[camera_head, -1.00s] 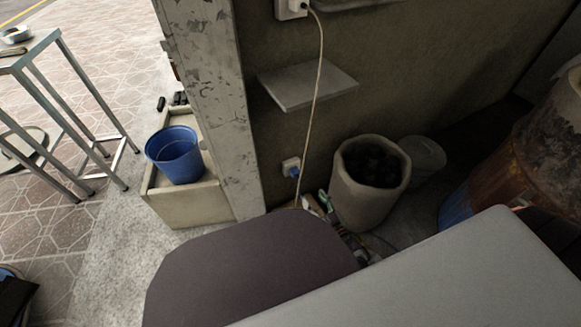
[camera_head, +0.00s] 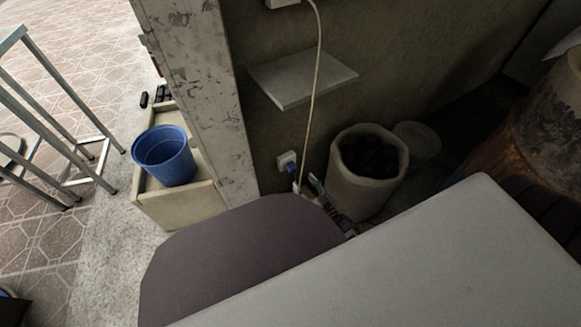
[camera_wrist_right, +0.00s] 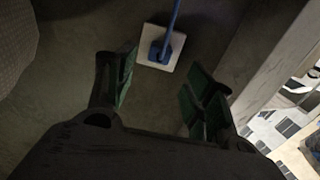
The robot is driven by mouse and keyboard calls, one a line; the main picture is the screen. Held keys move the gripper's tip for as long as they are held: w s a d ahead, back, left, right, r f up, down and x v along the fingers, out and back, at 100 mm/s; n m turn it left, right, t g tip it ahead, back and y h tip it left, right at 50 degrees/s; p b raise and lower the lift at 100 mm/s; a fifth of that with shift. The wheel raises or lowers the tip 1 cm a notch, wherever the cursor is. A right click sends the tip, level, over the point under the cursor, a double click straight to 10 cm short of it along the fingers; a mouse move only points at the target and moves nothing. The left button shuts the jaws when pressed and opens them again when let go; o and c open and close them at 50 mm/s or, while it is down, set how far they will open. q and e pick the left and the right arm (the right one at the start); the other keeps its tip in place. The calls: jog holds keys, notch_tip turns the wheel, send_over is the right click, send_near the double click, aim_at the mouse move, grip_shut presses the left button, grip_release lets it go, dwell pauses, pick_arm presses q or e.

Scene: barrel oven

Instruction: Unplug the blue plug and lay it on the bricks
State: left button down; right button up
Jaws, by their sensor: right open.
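The blue plug (camera_head: 292,168) sits in a white wall socket (camera_head: 284,158) low on the dark wall. It also shows in the right wrist view (camera_wrist_right: 157,53), with its blue cord running up out of frame. My right gripper (camera_head: 316,187) is small and partly hidden behind my own arm, just right of and below the plug. In the right wrist view its green-padded fingers (camera_wrist_right: 163,75) are spread and empty. The plug lies ahead of the gap between them, apart from both. My left gripper is not in view.
A pale pot of dark lumps (camera_head: 366,180) stands close right of the gripper. A grey shelf (camera_head: 300,82) juts from the wall above, with a pale cable (camera_head: 315,75) hanging past it. A concrete post (camera_head: 205,95) and blue bucket (camera_head: 165,160) stand left.

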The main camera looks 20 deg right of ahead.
aim_at(293, 170)
jog(key=shift+w, duration=0.1)
jog(key=shift+w+a+f+b, duration=0.1)
jog(key=shift+w+a+b, duration=0.1)
jog(key=shift+w+b, duration=0.65)
jog(key=shift+w+a+b, duration=0.15)
jog(key=shift+w+b, duration=0.2)
jog(key=shift+w, duration=1)
jog(key=shift+w+a, duration=0.15)
jog(key=shift+w, duration=0.95)
jog(key=shift+w+a, duration=0.1)
jog(key=shift+w, duration=0.95)
jog(key=shift+p, duration=0.35)
